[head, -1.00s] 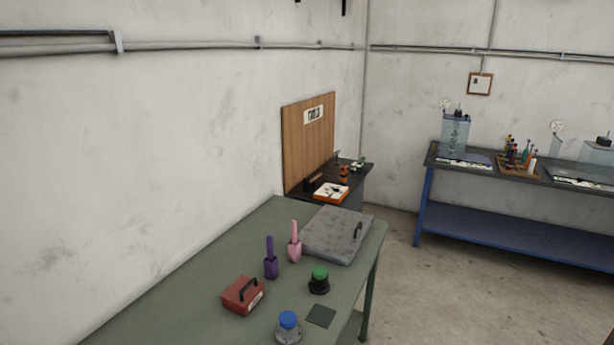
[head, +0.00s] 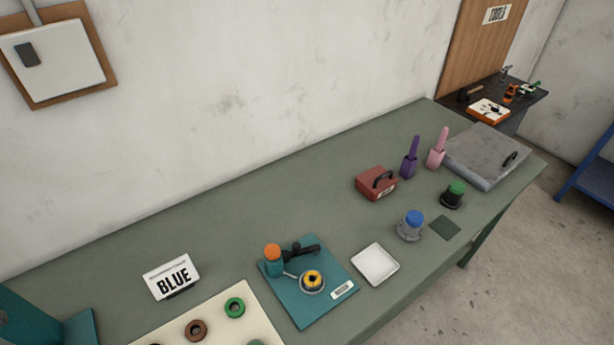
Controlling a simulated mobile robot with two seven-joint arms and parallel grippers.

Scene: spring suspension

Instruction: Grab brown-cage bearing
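A brown ring (head: 187,333), which looks like the brown-cage bearing, lies on a cream board (head: 218,323) at the bottom edge of the head view. A green ring (head: 228,308) lies beside it on the same board. Parts of other rings are cut off by the bottom edge. Neither of my grippers is in view.
On the green table (head: 225,220) stand a BLUE sign (head: 172,277), a teal plate fixture (head: 315,312), a white tray (head: 376,264), a blue-topped jar (head: 410,227), a green-topped jar (head: 453,195) and a red box (head: 375,184). The table's back left is clear.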

